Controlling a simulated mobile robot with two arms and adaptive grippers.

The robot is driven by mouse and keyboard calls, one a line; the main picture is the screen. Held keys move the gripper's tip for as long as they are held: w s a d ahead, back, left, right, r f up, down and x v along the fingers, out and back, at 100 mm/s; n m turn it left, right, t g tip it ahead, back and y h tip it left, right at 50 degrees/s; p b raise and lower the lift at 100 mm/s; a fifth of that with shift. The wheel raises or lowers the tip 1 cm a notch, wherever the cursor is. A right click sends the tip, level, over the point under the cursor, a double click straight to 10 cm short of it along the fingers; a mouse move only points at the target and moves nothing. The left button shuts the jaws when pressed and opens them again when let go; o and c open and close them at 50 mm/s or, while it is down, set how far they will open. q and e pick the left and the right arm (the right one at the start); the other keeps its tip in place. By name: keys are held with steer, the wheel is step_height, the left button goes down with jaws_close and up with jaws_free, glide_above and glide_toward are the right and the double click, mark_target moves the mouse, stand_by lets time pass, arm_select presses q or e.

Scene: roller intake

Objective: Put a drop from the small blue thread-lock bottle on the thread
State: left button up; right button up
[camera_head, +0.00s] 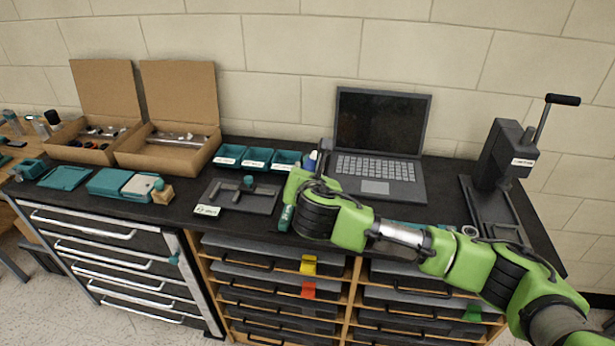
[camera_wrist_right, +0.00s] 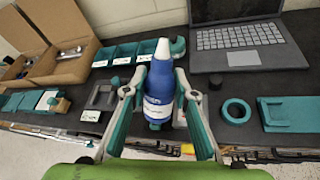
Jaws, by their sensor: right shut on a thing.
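The small blue thread-lock bottle (camera_wrist_right: 158,82) stands upright between the fingers of my right gripper (camera_wrist_right: 160,92) in the right wrist view. It has a pale pointed tip and a white label. The gripper is shut on its sides. In the head view only a bit of the bottle (camera_head: 311,157) shows behind my green right wrist, which hides most of the gripper. A dark grey fixture (camera_head: 263,202) with a small grey part (camera_head: 228,188) lies left of the gripper; I cannot make out the thread. My left gripper is in neither view.
Three teal bins (camera_head: 257,158) stand behind the fixture. A laptop (camera_head: 375,187) stands to the right, and a press (camera_head: 503,160) at the far right. Open cardboard boxes (camera_head: 170,155) and teal trays (camera_head: 65,178) are on the left. A teal ring (camera_wrist_right: 236,111) lies before the laptop.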

steer(key=shift+o, duration=0.8)
steer(key=shift+c, duration=0.8)
steer(key=shift+t, duration=0.3)
steer(key=shift+r+n+t+h+b, duration=0.3)
steer(key=shift+n+t+h+b, duration=0.2)
steer(key=shift+n+t+b, duration=0.5)
steer(key=shift+r+n+t+b, duration=0.4)
steer(key=shift+r+t+b, duration=0.05)
steer(key=shift+t+b, duration=0.3)
steer(key=shift+r, duration=0.3)
steer(key=shift+o, duration=0.2)
